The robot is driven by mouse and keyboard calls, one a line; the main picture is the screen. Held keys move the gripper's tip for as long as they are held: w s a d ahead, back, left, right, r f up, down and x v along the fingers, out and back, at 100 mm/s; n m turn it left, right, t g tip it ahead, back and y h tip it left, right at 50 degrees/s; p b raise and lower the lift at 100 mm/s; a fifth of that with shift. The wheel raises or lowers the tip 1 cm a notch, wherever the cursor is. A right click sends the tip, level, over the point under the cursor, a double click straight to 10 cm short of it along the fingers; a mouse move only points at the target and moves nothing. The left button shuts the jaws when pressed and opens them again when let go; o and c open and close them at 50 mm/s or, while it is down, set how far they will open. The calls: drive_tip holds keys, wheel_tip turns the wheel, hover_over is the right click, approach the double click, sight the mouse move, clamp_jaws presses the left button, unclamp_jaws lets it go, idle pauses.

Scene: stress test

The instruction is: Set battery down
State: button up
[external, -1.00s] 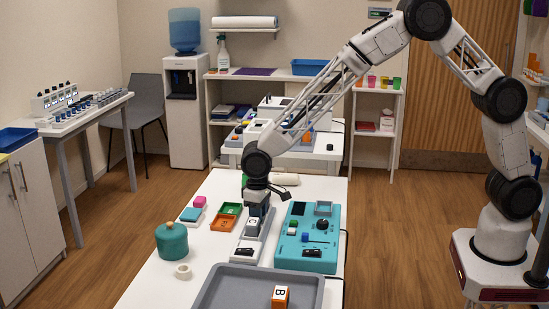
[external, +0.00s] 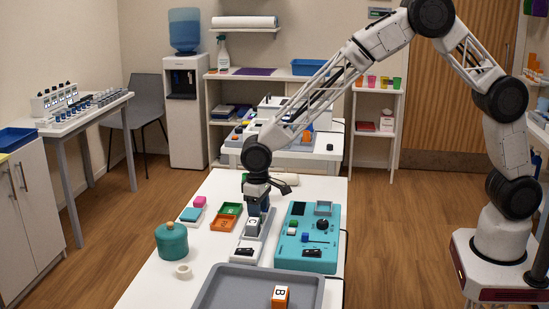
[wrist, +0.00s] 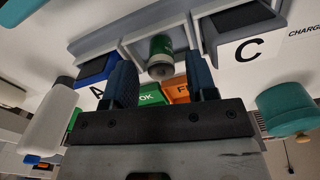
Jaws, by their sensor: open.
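My gripper (external: 258,207) is open above the grey holder (external: 253,235) on the white table. In the wrist view its two dark blue fingers (wrist: 159,72) are spread with a gap on each side. A green battery (wrist: 160,47) with a grey end shows between the fingertips, at the middle bay of the grey holder (wrist: 197,28); neither finger appears to touch it. How deep it sits in the bay is hard to tell. The bays beside it hold a blue piece (wrist: 98,70) near label A and a black piece (wrist: 243,17) near label C.
A teal device (external: 307,240) stands right of the holder. Green (external: 231,208) and orange (external: 222,224) trays lie left of it. A teal jar (external: 171,242) and a white roll (external: 184,271) are further left.

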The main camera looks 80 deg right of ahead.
wheel_tip(320, 180, up, 11)
idle(0.5)
drive_tip(key=shift+r, duration=0.1)
idle(0.6)
drive_tip(key=s+d+r, duration=0.3)
drive_tip(key=s+r, duration=0.2)
drive_tip(key=s, duration=0.3)
drive_tip(key=s+d+r+n+t, duration=0.1)
drive_tip(key=s+d+r, duration=0.2)
drive_tip(key=s+r, duration=0.4)
drive_tip(key=s+d+r, duration=0.2)
drive_tip(key=s+r, duration=0.2)
drive_tip(key=s, duration=0.6)
drive_tip(key=s+d, duration=0.2)
drive_tip(key=s, duration=1.2)
drive_tip(key=s+d+n+t, duration=0.1)
drive_tip(key=s+d, duration=0.2)
drive_tip(key=s, duration=1.1)
drive_tip(key=shift+s+f+t, duration=0.2)
drive_tip(key=shift+f+t, duration=0.1)
